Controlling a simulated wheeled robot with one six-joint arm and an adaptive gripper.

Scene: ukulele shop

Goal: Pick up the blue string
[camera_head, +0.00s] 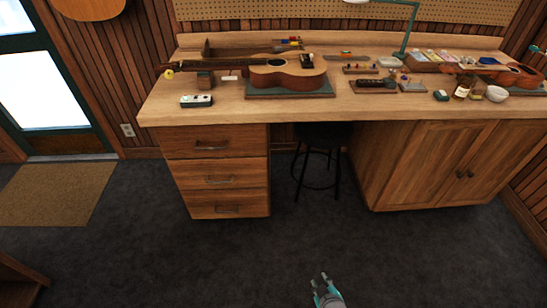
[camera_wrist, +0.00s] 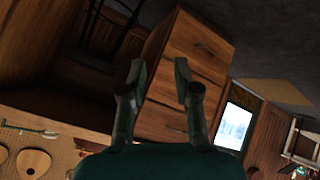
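I cannot make out a blue string for certain. A box of small coloured packets (camera_head: 440,57), some bluish, sits at the back right of the wooden workbench (camera_head: 420,105); the packets are too small to identify. My gripper (camera_head: 322,280) shows at the bottom of the head view, over the floor and well apart from the bench. In the wrist view, my gripper's fingers (camera_wrist: 159,78) are spread with nothing between them. That view is tilted and shows the drawers (camera_wrist: 185,70).
A ukulele (camera_head: 290,76) lies on a mat on the bench. A small white device (camera_head: 197,101), a bottle (camera_head: 462,91) and a white bowl (camera_head: 496,93) stand near the front. A black stool (camera_head: 318,155) is under the bench. The dark carpet (camera_head: 200,255) before it is clear.

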